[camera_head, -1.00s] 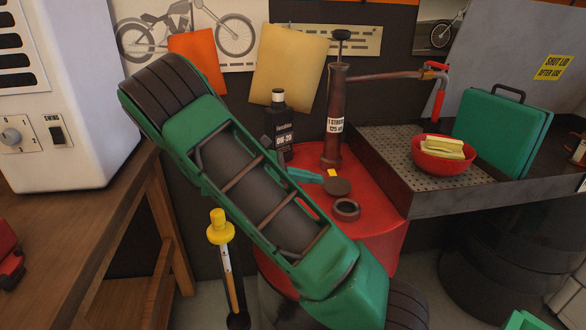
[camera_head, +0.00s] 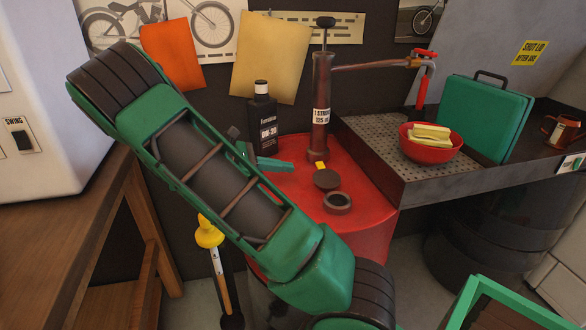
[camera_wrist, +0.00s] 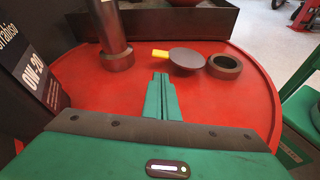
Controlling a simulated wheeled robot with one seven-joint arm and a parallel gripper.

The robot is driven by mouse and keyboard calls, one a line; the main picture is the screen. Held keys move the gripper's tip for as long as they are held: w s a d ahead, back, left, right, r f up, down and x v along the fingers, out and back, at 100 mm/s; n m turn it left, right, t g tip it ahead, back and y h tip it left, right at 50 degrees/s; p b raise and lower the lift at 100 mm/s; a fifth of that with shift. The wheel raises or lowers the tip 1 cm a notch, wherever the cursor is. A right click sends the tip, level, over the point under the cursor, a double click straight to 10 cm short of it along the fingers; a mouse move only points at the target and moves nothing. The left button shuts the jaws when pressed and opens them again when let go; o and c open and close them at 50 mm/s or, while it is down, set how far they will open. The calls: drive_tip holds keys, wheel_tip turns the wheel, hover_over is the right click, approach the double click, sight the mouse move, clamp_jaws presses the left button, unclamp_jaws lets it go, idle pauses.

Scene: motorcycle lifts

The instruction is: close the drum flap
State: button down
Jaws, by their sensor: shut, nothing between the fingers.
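The red drum (camera_head: 372,190) stands in the middle. On its top is a dark round flap (camera_head: 326,180) with a yellow tab (camera_head: 320,165). The flap is open, swung back beside the dark ring of the opening (camera_head: 337,203). In the wrist view the flap (camera_wrist: 187,59) shows left of the open ring (camera_wrist: 224,66), its yellow tab pointing left. My gripper (camera_head: 288,166) is shut and empty, left of the flap and apart from it. In the wrist view its fingertips (camera_wrist: 161,76) are just below and left of the flap.
A pump (camera_head: 321,100) stands on the drum behind the flap. A dark bottle (camera_head: 262,125) is at the drum's back left. A tray (camera_head: 385,150) with a red bowl (camera_head: 430,149) and green case (camera_head: 487,118) is to the right. A yellow-capped tool (camera_head: 209,235) stands left.

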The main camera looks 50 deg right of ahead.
sight(308, 178)
drive_tip(key=x, duration=0.8)
drive_tip(key=shift+s+d+f, duration=0.15)
drive_tip(key=shift+s+d, duration=0.05)
drive_tip(key=shift+d, duration=0.05)
